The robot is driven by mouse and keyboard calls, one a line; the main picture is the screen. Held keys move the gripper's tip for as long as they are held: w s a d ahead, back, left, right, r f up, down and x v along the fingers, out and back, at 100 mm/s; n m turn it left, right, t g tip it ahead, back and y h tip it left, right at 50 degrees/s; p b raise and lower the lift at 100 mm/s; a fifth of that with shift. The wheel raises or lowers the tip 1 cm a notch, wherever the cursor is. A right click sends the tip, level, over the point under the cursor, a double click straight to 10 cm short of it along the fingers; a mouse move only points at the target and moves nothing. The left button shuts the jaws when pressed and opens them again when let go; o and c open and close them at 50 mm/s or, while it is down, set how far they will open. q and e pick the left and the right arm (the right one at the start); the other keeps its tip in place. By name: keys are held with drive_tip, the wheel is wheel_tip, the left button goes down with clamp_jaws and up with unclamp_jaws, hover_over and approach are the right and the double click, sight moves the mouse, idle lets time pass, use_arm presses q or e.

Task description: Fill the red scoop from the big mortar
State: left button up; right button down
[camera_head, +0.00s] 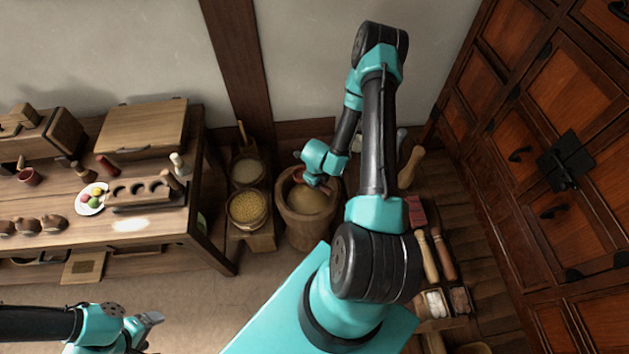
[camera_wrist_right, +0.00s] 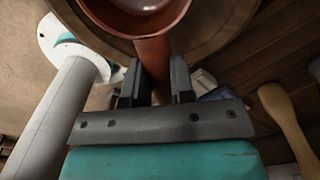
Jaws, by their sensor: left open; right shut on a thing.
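The big mortar (camera_head: 298,238) is a wide wooden vessel on the floor, with tan grain (camera_head: 307,201) inside. In the right wrist view my right gripper (camera_wrist_right: 154,88) is shut on the handle of the red scoop (camera_wrist_right: 152,55). The scoop's bowl shows at the top edge of that view, above the mortar's wooden rim (camera_wrist_right: 222,32). I cannot tell whether the bowl holds any grain. My left gripper (camera_head: 148,322) is open and empty at the lower left, above the floor.
A wooden table (camera_head: 60,200) with small items is further left. Wooden pestles (camera_head: 428,258) lie to the right, before a tall cabinet (camera_head: 560,120). The floor in front is clear.

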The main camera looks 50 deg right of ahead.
drive_tip(key=shift+w+r+g, duration=0.1)
drive_tip(key=shift+w+g, duration=0.05)
drive_tip(key=shift+g, duration=0.8)
drive_tip(key=shift+w+r+g, duration=0.1)
drive_tip(key=shift+g, duration=0.85)
drive_tip(key=shift+g+h, duration=0.3)
drive_tip(key=shift+w+r+g, duration=0.1)
drive_tip(key=shift+g, duration=1.25)
drive_tip(key=shift+w+r+g, duration=0.1)
drive_tip(key=shift+g, duration=1.25)
drive_tip(key=shift+w+f+t, duration=0.8)
drive_tip(key=shift+f+t, duration=1.6)
drive_tip(key=shift+f, duration=4.5)
drive_tip(key=shift+s+r+t, duration=0.35)
drive_tip(key=shift+r+t, duration=0.1)
drive_tip(key=shift+r, duration=0.3)
drive_tip(key=shift+s+r+t, duration=0.4)
drive_tip(key=shift+r+t, duration=0.1)
drive_tip(key=shift+r, duration=0.2)
drive_tip(key=shift+s+r+t, duration=0.35)
drive_tip(key=shift+r+t, duration=0.1)
drive_tip(key=shift+r, duration=0.3)
